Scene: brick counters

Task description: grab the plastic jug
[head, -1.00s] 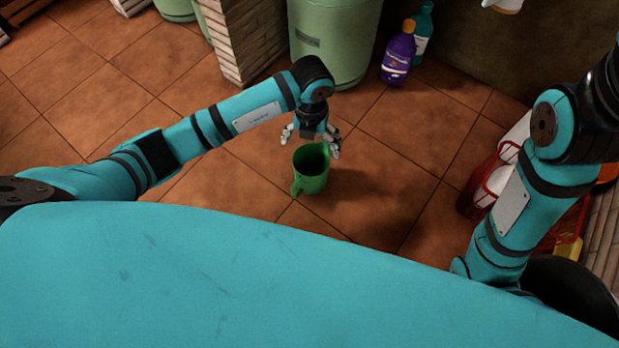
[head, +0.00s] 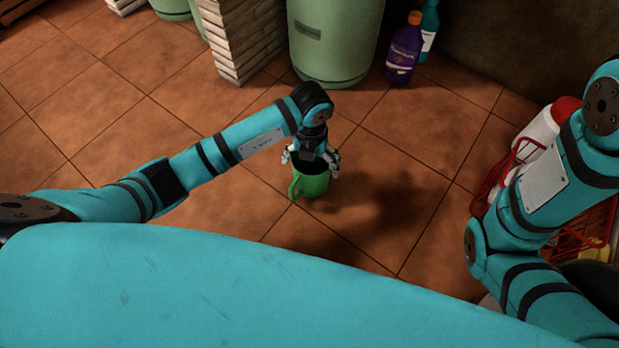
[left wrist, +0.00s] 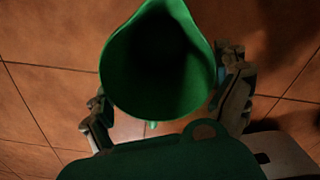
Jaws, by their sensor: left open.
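The green plastic jug (head: 312,186) stands upright on the tiled floor in the head view, its handle toward the lower left. In the left wrist view the jug (left wrist: 157,62) fills the upper middle, its dark open mouth facing the camera. My left gripper (head: 312,164) is open over the jug's top, with a finger on either side of it. In the left wrist view the fingers of my left gripper (left wrist: 170,104) flank the jug; I cannot tell whether they touch it. My right arm is at the right of the head view, but its gripper is not visible.
A large green bin (head: 335,40) and a brick pillar (head: 239,40) stand behind the jug. A purple bottle (head: 403,50) and a teal bottle (head: 430,28) are near the wall. A red basket (head: 498,172) with a white container is at the right. The floor around the jug is clear.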

